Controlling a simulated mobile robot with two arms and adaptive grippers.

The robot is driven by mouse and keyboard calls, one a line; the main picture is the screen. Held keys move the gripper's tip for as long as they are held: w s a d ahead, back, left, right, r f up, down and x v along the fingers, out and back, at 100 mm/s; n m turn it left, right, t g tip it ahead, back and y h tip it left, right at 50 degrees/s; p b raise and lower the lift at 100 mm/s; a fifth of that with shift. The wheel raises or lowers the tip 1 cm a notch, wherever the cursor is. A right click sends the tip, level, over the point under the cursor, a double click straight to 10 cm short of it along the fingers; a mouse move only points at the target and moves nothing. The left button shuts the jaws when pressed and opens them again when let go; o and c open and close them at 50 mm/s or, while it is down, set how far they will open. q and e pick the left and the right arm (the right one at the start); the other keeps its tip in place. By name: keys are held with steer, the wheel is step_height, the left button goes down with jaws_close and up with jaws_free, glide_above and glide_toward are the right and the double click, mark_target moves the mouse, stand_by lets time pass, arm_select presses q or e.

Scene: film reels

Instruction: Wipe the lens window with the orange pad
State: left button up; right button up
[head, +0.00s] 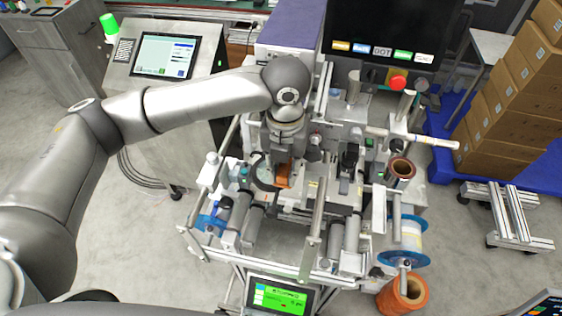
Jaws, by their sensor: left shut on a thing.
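My left gripper (274,172) reaches down over the middle of the film machine (318,262), with my left arm coming in from the left. It is shut on the orange pad (284,175), which shows as a small orange block at the fingers. The pad is low over the machine's work area; I cannot tell whether it touches the surface under it. The lens window cannot be made out; the gripper and machine parts crowd that spot. My right gripper is not in view.
Rollers and upright posts surround the gripper. A blue-flanged reel (402,243) and a copper-coloured roll (401,170) sit at the machine's right. A dark monitor (380,28) stands behind, with a red button (398,83) below it. Stacked boxes (515,100) stand at right.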

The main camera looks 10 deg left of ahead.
mark_target(257, 172)
arm_select(q)
steer(key=shift+w+a+r+p, duration=0.1)
steer(key=shift+w+a+p, duration=0.15)
steer(key=shift+a+p, duration=0.5)
steer(key=shift+a, duration=1)
steer(key=shift+a+p, duration=0.3)
steer(key=shift+a, duration=0.35)
steer(key=shift+a+f, duration=0.2)
steer(key=shift+a, duration=0.65)
steer(key=shift+d, duration=0.1)
steer(key=shift+r, duration=3.05)
